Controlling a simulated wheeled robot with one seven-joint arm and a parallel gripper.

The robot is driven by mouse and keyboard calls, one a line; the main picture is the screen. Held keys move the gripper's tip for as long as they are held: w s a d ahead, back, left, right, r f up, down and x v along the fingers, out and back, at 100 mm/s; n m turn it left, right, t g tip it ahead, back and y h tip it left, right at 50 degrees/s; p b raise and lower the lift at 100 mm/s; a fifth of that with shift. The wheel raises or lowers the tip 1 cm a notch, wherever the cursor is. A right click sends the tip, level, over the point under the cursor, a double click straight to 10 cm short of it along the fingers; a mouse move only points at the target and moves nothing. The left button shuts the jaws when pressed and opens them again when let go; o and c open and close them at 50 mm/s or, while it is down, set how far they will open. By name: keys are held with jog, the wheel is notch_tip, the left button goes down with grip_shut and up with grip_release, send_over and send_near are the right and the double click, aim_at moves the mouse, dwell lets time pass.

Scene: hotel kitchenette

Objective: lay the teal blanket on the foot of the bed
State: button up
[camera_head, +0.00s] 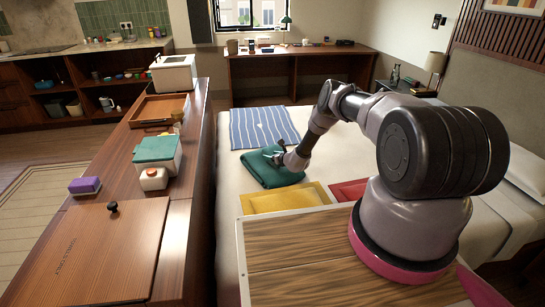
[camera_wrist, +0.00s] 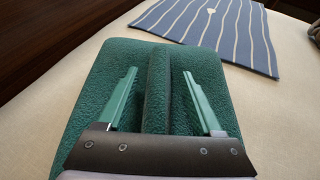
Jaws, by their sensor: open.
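The teal blanket (camera_head: 262,172) is a folded bundle lying on the white bed beside the blue striped cloth. In the wrist view the teal blanket (camera_wrist: 105,77) fills the middle, with a raised fold running between my fingers. My gripper (camera_head: 272,156) is right over the blanket. In the wrist view my gripper (camera_wrist: 158,82) is open, with one finger on each side of the raised fold. I cannot tell whether the fingers touch the cloth. The bed (camera_head: 318,140) is partly hidden behind my arm.
The blue striped cloth (camera_head: 262,127) lies flat beyond the blanket; it also shows in the wrist view (camera_wrist: 222,28). A yellow cushion (camera_head: 285,198) and a red cushion (camera_head: 348,190) lie nearer. A long wooden counter (camera_head: 200,150) with a tray and boxes borders the bed's left.

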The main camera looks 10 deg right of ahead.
jog(key=v, duration=1.2)
jog(key=shift+r, duration=0.2)
jog(key=w+a+r+n+g+y, duration=0.1)
jog(key=a+r+n+y, duration=0.25)
jog(key=r, duration=0.75)
jog(key=w+a+r+n+g+y, duration=0.1)
jog(key=a+r+n+y, duration=0.2)
jog(key=r, duration=0.8)
jog(key=s+a+r+n+g, duration=0.2)
jog(key=s+r+n, duration=0.25)
jog(key=r, duration=0.45)
jog(key=s+a+r+n+g, duration=0.1)
jog(key=s+r+n+g, duration=0.15)
jog(key=s+r, duration=0.4)
jog(key=s+a+r+n+g, duration=0.15)
jog(key=s+r+n, duration=0.3)
jog(key=r, duration=0.65)
jog(key=s+d+r+n+t+h, duration=0.1)
jog(key=s+d+r+n+h, duration=0.2)
jog(key=s, duration=0.7)
jog(key=s+d+r+n+h, duration=0.3)
jog(key=s+d+r, duration=0.2)
jog(key=s, duration=0.5)
jog(key=s+d+r+n+t+h, duration=0.1)
jog(key=s+d+r+n+h, duration=0.2)
jog(key=s, duration=0.7)
jog(key=shift+s+d+r+t, duration=0.3)
jog(key=shift+s+d+r, duration=0.1)
jog(key=shift+d+r, duration=0.4)
